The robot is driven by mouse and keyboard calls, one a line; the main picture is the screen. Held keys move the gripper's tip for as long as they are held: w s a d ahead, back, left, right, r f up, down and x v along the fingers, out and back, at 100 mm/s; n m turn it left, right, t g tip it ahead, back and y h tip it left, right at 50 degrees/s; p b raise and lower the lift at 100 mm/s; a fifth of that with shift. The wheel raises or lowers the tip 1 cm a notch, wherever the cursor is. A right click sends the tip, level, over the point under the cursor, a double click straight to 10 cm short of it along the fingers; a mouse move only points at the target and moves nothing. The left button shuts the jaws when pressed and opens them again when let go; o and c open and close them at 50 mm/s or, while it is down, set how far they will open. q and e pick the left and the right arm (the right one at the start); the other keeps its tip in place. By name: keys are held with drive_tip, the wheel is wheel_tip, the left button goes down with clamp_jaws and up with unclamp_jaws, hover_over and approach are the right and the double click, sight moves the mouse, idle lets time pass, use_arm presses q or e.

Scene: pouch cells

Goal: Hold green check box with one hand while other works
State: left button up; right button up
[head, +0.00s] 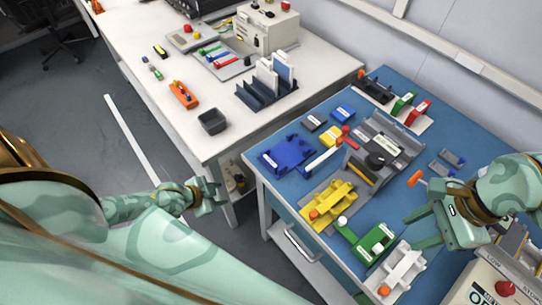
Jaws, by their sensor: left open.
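A green box-like fixture (372,243) with a white round knob stands near the front edge of the blue-topped table; I take it as the green check box, though its label is not readable. My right gripper (422,228) is open to its right, fingers pointing left, apart from it and with nothing visible between them. My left gripper (216,194) is open and empty, over the gap between the two tables, well left of the green fixture.
On the blue table (262,185) are a yellow fixture (332,206), a white fixture (402,270), a blue fixture (287,155) and a grey press-like unit (383,150). A control box with a red button (505,288) is front right. The white table (175,118) has bare space at its front.

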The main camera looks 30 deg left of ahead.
use_arm(q)
drive_tip(key=w+d+r+m+h, duration=0.2)
drive_tip(key=d+r+h, duration=0.2)
drive_tip(key=d+r, duration=0.5)
drive_tip(key=m+h, duration=0.2)
drive_tip(key=h, duration=0.4)
approach(341, 220)
drive_tip(key=shift+g+y, duration=0.3)
drive_tip(key=shift+g, duration=0.1)
drive_tip(key=x, duration=0.9)
drive_tip(key=shift+w+d+r, duration=0.1)
drive_tip(key=shift+w+r, duration=0.15)
drive_tip(key=shift+r, duration=0.1)
clamp_jaws()
